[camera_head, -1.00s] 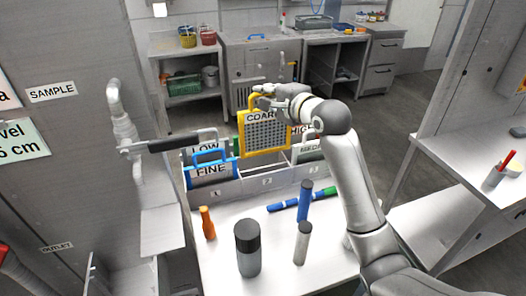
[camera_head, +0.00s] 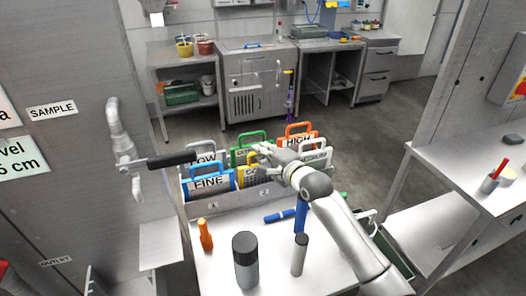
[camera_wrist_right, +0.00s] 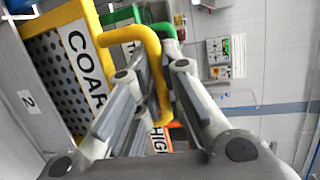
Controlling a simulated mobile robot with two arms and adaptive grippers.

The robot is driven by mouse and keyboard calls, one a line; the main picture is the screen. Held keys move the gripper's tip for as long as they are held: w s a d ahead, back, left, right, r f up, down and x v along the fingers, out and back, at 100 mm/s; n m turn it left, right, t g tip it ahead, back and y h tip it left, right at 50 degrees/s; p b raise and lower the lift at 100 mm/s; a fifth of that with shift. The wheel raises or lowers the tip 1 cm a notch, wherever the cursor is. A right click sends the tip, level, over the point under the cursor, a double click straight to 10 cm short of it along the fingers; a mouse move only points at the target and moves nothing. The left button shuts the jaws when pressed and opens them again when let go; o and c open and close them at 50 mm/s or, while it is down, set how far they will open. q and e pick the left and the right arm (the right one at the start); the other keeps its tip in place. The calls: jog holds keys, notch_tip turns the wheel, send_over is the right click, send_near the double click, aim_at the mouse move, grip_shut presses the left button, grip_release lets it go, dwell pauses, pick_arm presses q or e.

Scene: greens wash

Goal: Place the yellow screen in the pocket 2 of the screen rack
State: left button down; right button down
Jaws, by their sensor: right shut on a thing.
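The yellow screen (camera_head: 248,178), labelled COARSE, stands low in the screen rack (camera_head: 238,201), behind the front wall's 2 label and beside the blue FINE screen (camera_head: 209,182). My right gripper (camera_head: 262,151) is shut on its yellow handle. In the right wrist view, my right gripper (camera_wrist_right: 150,80) has its fingers around the yellow handle (camera_wrist_right: 153,50). The perforated yellow screen (camera_wrist_right: 62,75) is beside the pocket label 2 (camera_wrist_right: 28,101). The screen's bottom edge is hidden, so I cannot tell whether it is fully seated. My left gripper is not in view.
The green screen (camera_head: 240,157), orange HIGH screen (camera_head: 298,138) and grey LOW screen (camera_head: 205,158) stand close by in the rack.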

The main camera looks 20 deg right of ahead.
jog(key=c, duration=2)
grip_release()
jog(key=shift+f, duration=0.15)
jog(key=o, duration=0.5)
jog(key=shift+c, duration=0.2)
jog(key=b+v, duration=0.1)
jog(key=v, duration=1.1)
jog(key=shift+b, duration=0.35)
jog(key=shift+a, duration=0.1)
